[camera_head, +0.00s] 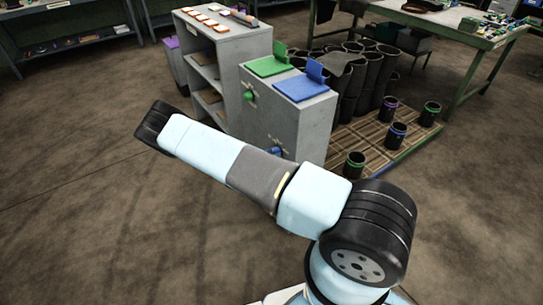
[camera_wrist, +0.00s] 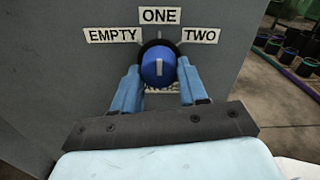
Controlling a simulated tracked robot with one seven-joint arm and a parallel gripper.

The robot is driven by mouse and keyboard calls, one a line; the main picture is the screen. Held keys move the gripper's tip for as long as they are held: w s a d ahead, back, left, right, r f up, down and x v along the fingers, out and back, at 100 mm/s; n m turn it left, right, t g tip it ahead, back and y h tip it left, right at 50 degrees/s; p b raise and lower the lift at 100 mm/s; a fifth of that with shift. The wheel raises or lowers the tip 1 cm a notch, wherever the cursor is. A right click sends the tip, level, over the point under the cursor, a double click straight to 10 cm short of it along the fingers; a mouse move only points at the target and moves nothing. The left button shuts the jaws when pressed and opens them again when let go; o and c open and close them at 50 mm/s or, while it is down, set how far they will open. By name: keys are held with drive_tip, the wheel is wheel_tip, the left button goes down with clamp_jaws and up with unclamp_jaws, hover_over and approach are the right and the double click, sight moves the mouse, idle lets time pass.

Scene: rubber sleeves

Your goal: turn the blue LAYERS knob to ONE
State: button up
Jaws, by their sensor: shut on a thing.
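The blue knob (camera_wrist: 158,68) is on the grey cabinet front in the wrist view, under the labels EMPTY, ONE (camera_wrist: 159,16) and TWO. Its white pointer line stands upright, toward ONE. My gripper (camera_wrist: 159,72) is shut on the knob, with one blue finger on each side of it. In the head view, the blue knob (camera_head: 277,151) shows small, low on the grey cabinet (camera_head: 290,125) below the blue lid. My gripper is not seen there; my arm crosses in front of the cabinet's lower part.
The cabinet also has a green knob (camera_head: 249,95), a green lid (camera_head: 268,66) and a blue lid (camera_head: 301,88). A grey shelf unit (camera_head: 228,60) stands to its left. A slatted pallet (camera_head: 345,133) with several black sleeves is to its right. The floor in front is open.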

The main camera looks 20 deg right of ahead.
drive_tip(key=shift+w+r, duration=0.1)
drive_tip(key=o, duration=1.1)
drive_tip(key=shift+c, duration=0.2)
drive_tip(key=v, duration=1.3)
drive_tip(key=shift+a, duration=0.35)
